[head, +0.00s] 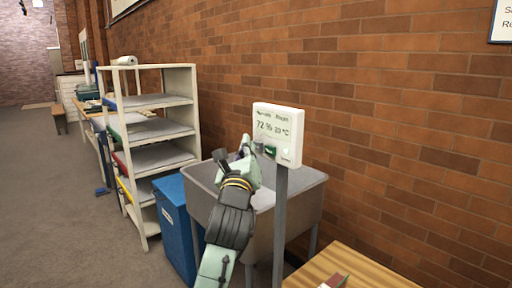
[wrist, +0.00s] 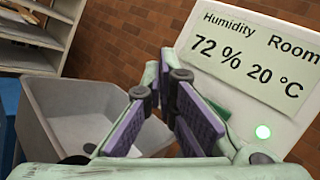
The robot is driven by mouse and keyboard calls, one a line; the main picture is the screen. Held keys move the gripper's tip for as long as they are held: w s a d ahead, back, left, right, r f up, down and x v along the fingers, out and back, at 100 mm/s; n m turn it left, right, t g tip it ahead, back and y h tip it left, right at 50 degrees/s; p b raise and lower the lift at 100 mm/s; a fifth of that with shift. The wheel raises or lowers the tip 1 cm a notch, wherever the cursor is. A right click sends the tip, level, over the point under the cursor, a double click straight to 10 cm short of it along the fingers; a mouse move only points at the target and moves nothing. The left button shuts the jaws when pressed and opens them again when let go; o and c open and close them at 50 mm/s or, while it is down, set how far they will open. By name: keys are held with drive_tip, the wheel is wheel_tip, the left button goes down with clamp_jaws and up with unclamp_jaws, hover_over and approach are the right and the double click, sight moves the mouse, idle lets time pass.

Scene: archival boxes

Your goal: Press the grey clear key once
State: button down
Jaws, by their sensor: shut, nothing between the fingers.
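A white wall-style display unit (head: 291,118) stands on a grey post. It reads 72 % and 20 °C, and it fills the right of the wrist view (wrist: 206,65). A green key (head: 271,151) sits low on its front; in the wrist view part of it (wrist: 218,109) shows behind my fingers. A small grey patch (head: 259,148) left of it looks like the grey clear key, but I cannot be sure. My gripper (head: 247,148) is shut and empty, close to the unit's lower left. Its fingertips (wrist: 172,70) hide that corner. I cannot tell whether they touch it.
A grey sink (head: 312,188) stands behind the post, with a blue bin (head: 174,225) left of it. A cream shelf unit (head: 194,110) stands further left. A wooden table (head: 365,276) is at front right. The brick wall runs behind.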

drive_tip(key=shift+w+d, duration=0.25)
drive_tip(key=shift+d, duration=0.15)
idle(0.6)
drive_tip(key=shift+s+a, duration=0.1)
drive_tip(key=shift+a, duration=0.05)
drive_tip(key=shift+s+a+b, duration=0.35)
drive_tip(key=shift+s+a, duration=0.1)
drive_tip(key=shift+a, duration=0.1)
drive_tip(key=s+a, duration=0.1)
drive_tip(key=a, duration=0.1)
drive_tip(key=s+a+b, duration=0.1)
drive_tip(key=s+a, duration=0.1)
idle(0.6)
idle(0.5)
